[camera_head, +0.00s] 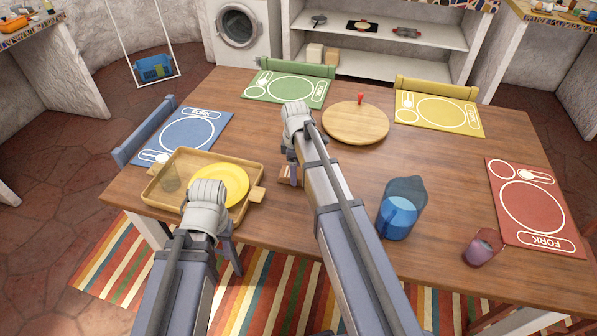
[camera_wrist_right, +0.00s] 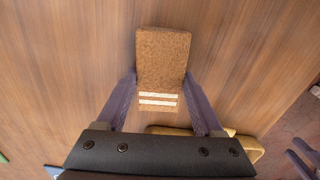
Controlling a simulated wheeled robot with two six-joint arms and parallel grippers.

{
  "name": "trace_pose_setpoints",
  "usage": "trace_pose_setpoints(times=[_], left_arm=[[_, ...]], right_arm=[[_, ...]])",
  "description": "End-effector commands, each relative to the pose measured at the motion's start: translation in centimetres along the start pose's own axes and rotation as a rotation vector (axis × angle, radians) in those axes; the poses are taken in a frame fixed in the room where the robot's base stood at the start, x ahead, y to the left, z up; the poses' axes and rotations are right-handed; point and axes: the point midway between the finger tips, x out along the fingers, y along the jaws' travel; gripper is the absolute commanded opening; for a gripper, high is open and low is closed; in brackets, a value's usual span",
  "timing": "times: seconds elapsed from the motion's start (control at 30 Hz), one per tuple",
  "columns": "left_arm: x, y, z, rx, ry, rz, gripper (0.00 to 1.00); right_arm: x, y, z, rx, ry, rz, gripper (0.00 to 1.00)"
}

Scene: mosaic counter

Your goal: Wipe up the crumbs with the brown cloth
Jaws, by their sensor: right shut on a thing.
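The brown cloth (camera_wrist_right: 162,60) is a folded block with two white stripes. In the right wrist view it lies between the fingers of my right gripper (camera_wrist_right: 160,95), which is shut on it, over the wooden table top. In the head view my right arm hides most of the cloth (camera_head: 285,173), and the right gripper (camera_head: 292,172) is left of the table's middle, beside the tray. My left gripper (camera_head: 231,256) is at the table's front edge, in front of the tray; its fingers look spread and empty. I cannot make out any crumbs.
A round board (camera_head: 356,124), a blue pitcher (camera_head: 398,216) and a purple cup (camera_head: 483,247) stand on the table (camera_head: 440,170). Placemats lie along its edges.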

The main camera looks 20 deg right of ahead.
Motion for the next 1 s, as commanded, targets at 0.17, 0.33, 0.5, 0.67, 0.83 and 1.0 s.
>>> trace_pose_setpoints(times=[0.17,0.33,0.5,0.67,0.83,1.0], left_arm=[[0.1,0.0,0.0,0.0,0.0,0.0,0.34],[0.2,0.0,0.0,0.0,0.0,0.0,0.34],[0.3,0.0,0.0,0.0,0.0,0.0,0.34],[0.3,0.0,0.0,0.0,0.0,0.0,0.34],[0.1,0.0,0.0,0.0,0.0,0.0,0.34],[0.1,0.0,0.0,0.0,0.0,0.0,0.34]], right_arm=[[0.1,0.1,-0.9,-0.002,-0.001,0.0,0.17],[0.2,0.3,-2.4,-0.002,0.0,0.0,0.17],[0.3,0.4,-3.7,-0.002,0.001,0.001,0.17],[0.3,0.3,-3.9,-0.001,0.002,0.001,0.17],[0.1,0.4,-3.9,-0.001,0.003,0.001,0.17],[0.1,0.3,-3.3,0.0,0.002,0.001,0.17]])
